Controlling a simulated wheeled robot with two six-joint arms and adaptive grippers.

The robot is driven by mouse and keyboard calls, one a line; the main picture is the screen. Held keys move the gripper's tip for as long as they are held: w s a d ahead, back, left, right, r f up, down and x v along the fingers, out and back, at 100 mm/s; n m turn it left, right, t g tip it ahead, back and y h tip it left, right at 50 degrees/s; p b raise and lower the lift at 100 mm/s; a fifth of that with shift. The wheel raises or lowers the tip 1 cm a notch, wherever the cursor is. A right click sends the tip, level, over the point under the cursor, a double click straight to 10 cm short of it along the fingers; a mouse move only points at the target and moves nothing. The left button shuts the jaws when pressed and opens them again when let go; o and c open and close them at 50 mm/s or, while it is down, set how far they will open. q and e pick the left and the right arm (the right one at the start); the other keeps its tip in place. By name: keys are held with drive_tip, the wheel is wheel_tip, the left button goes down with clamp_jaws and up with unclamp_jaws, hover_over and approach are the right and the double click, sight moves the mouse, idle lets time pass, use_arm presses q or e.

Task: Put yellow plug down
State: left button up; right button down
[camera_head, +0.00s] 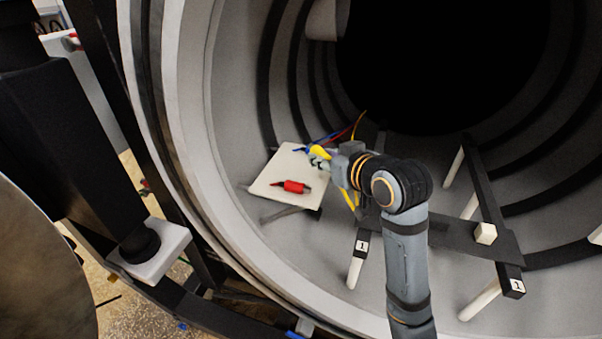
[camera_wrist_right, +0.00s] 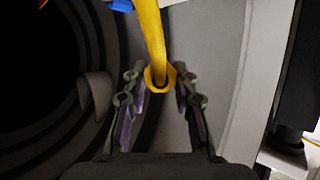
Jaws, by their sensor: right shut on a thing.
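My right gripper (camera_head: 322,158) is shut on the yellow plug (camera_head: 319,152) above the upper right part of a white plate (camera_head: 262,187) inside the furnace chamber. In the right wrist view, the yellow plug (camera_wrist_right: 152,38) runs down from the top edge, and its ringed end lies between the two fingers (camera_wrist_right: 160,85). A red plug (camera_head: 294,187) lies on the plate, just below and left of the gripper. My left gripper is not in view.
Blue, red and orange wires (camera_head: 333,135) rise behind the gripper. A dark rack (camera_head: 465,242) with pale rods and "1" labels stands right of the plate. The chamber's rim (camera_head: 190,185) curves along the left. The lower left of the plate is clear.

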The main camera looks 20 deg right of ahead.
drive_tip(key=shift+w+a, duration=0.2)
drive_tip(key=shift+a, duration=0.3)
drive_tip(key=shift+w+d+f+p, duration=0.1)
drive_tip(key=shift+w+f+p, duration=0.1)
drive_tip(key=shift+w, duration=0.2)
drive_tip(key=shift+w+d+f+p, duration=0.1)
drive_tip(key=shift+w+f+p, duration=0.1)
drive_tip(key=shift+w, duration=0.2)
drive_tip(key=d+p+x, duration=0.1)
drive_tip(key=p+x, duration=0.1)
drive_tip(key=x, duration=0.6)
drive_tip(key=p, duration=0.1)
hover_over(307, 173)
drive_tip(key=s, duration=0.1)
wheel_tip(307, 173, down, 5)
drive_tip(key=shift+r, duration=0.1)
drive_tip(key=shift+w+f, duration=0.35)
drive_tip(key=shift+f, duration=0.2)
wheel_tip(307, 173, down, 3)
drive_tip(key=shift+w+f+p, duration=0.1)
drive_tip(key=shift+w+p, duration=0.05)
drive_tip(key=shift+p, duration=0.75)
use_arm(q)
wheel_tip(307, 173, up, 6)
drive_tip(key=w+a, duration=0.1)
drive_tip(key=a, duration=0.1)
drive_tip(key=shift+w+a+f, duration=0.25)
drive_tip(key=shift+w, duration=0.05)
use_arm(e)
drive_tip(key=shift+f, duration=0.1)
